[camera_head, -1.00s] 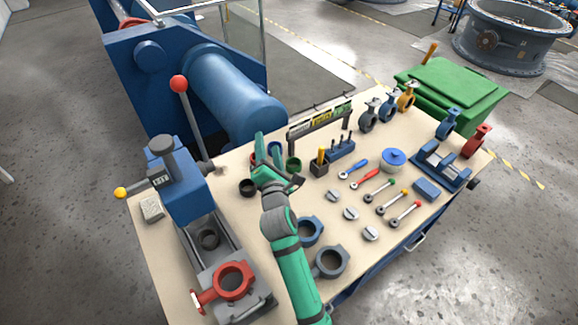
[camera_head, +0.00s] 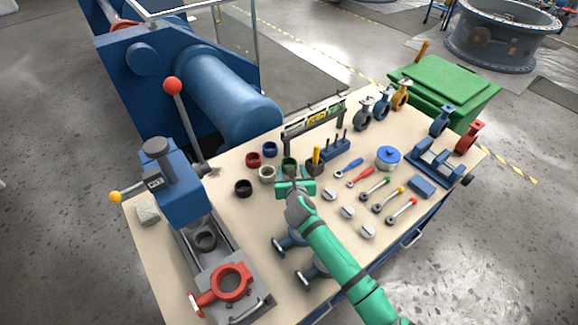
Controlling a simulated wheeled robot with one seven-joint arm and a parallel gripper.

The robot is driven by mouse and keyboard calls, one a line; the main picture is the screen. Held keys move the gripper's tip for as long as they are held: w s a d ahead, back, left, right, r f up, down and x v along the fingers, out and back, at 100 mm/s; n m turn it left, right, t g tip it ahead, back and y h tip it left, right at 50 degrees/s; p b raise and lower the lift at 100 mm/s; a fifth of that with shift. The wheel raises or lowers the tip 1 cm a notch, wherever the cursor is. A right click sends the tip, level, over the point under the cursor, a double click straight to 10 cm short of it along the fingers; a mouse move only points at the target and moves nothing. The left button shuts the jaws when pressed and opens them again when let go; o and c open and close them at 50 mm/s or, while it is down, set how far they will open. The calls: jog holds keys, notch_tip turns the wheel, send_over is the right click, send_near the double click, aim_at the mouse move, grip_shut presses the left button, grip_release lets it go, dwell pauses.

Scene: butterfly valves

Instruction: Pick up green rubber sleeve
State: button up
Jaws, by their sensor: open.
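The green rubber sleeve (camera_head: 289,164) is a short open ring standing on the workbench, in a group with other sleeves. My gripper (camera_head: 295,181) is just on the near side of it in the picture, seen from above and behind. The gripper is open with nothing visible between its fingers. It overlaps the sleeve's near edge in the view, so the sleeve's lower front is partly hidden. I cannot tell the exact height of the fingers or whether they touch the sleeve.
Beside the sleeve stand a white sleeve (camera_head: 267,174), a red sleeve (camera_head: 254,160), a blue sleeve (camera_head: 270,149) and a black sleeve (camera_head: 243,188). A dark holder with a yellow-handled tool (camera_head: 315,157) stands close on the right. A blue press (camera_head: 178,190) is at left.

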aim_at(288, 161)
jog(key=shift+x, duration=3.2)
jog(key=shift+a+r, duration=0.1)
jog(key=c, duration=0.7)
